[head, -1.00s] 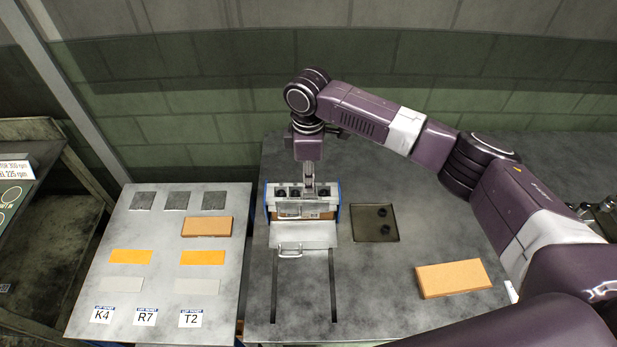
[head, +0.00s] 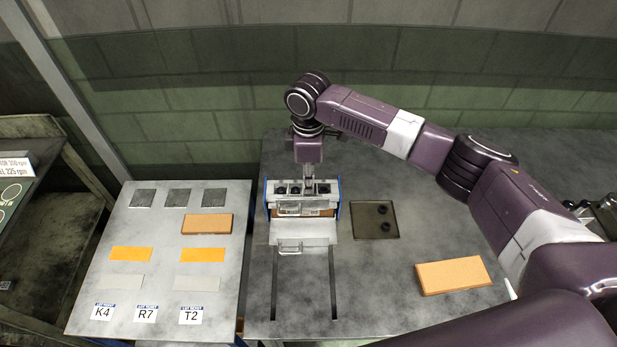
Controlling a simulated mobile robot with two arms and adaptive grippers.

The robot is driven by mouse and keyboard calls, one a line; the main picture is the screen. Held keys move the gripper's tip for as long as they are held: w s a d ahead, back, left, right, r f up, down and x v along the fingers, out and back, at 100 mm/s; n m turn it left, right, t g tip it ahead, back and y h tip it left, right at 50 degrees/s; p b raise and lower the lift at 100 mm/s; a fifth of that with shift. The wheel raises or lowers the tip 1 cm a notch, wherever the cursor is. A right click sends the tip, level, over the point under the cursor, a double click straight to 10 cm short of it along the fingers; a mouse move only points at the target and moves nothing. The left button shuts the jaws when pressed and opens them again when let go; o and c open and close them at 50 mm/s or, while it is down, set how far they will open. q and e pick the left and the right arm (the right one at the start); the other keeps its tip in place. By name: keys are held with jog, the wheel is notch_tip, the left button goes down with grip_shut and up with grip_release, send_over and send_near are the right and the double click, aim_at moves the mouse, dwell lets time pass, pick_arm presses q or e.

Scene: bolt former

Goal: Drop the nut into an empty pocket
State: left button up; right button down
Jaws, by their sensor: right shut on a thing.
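The bolt former (head: 303,209) is a small grey block with blue side plates, in the middle of the head view. A row of dark pockets (head: 281,189) runs along its top. My right gripper (head: 309,190) points straight down over this row, right of the middle, with its fingertips at or just above the top. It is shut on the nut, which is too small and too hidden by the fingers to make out. I cannot tell which pockets are empty. Two dark nuts (head: 384,209) lie in a shallow dark tray (head: 366,231) to the right. My left gripper is not in view.
An orange-brown block (head: 453,275) lies on the table at the front right. A side table (head: 130,225) at left holds coloured plates and cards marked K4, R7 and T2. A grey slide with a handle (head: 302,232) sits before the former. Table space right of the tray is clear.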

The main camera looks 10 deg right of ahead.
jog(key=c, duration=1.7)
grip_release()
jog(key=shift+c, duration=0.2)
notch_tip(320, 180, up, 12)
